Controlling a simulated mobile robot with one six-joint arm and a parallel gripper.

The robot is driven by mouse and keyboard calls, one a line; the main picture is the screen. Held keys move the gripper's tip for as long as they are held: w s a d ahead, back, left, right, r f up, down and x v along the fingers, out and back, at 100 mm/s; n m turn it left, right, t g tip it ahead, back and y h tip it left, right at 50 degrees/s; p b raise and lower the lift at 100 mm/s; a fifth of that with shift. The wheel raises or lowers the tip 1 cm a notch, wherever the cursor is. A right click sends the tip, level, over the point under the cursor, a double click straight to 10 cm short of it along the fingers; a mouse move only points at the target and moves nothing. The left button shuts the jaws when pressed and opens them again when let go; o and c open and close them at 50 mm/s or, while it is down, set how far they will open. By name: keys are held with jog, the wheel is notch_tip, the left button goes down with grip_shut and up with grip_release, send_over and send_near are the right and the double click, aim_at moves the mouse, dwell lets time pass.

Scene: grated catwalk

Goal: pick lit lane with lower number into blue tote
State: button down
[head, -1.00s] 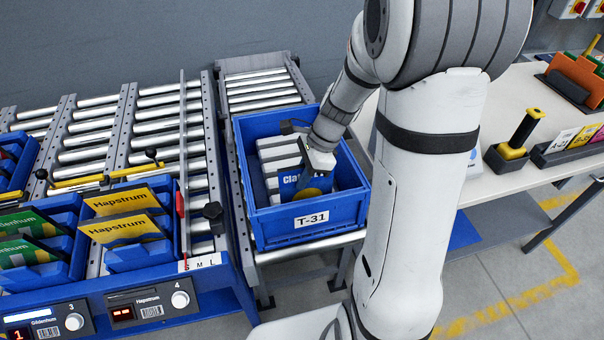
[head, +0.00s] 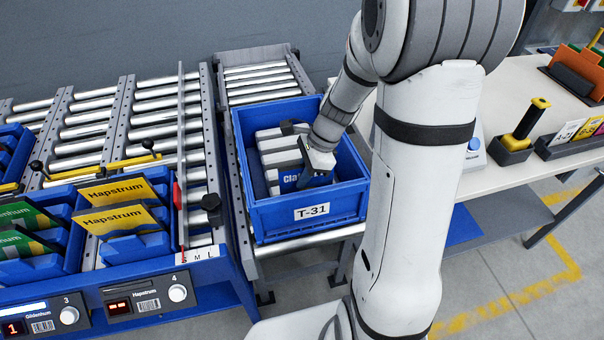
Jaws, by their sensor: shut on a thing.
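The blue tote (head: 262,222), labelled T-31, stands on rollers in the middle. My gripper (head: 318,172) reaches down inside it. It is shut on a blue packet (head: 290,180) with white lettering starting "Cla"; the arm hides part of it. The packet is low in the tote, in front of pale grey ribbed pieces; I cannot tell whether it touches the floor. Lane 3, Gildenhum, has a display (head: 14,328) showing a red 1 and a lit strip above. Lane 4, Hapstrum, has a display (head: 118,307) showing red dashes.
Blue lane bins hold green packets (head: 22,240) and yellow Hapstrum packets (head: 118,220). A post with a red part (head: 178,196) stands between the lanes and tote. At right is a pale table (head: 500,90) with a black-and-yellow handled tool (head: 522,125) and card holders.

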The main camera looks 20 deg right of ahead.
jog(key=c, duration=1)
grip_release()
jog(key=shift+o, duration=0.2)
jog(key=shift+r, duration=0.1)
jog(key=shift+r+p, duration=3.65)
jog(key=shift+r, duration=0.35)
jog(key=s+d+r+n+t+h, duration=0.1)
jog(key=s+r+n+t+h, duration=0.2)
jog(key=s+r+n, duration=1)
jog(key=s+n+h, duration=0.1)
jog(key=n, duration=0.4)
jog(key=shift+s, duration=0.15)
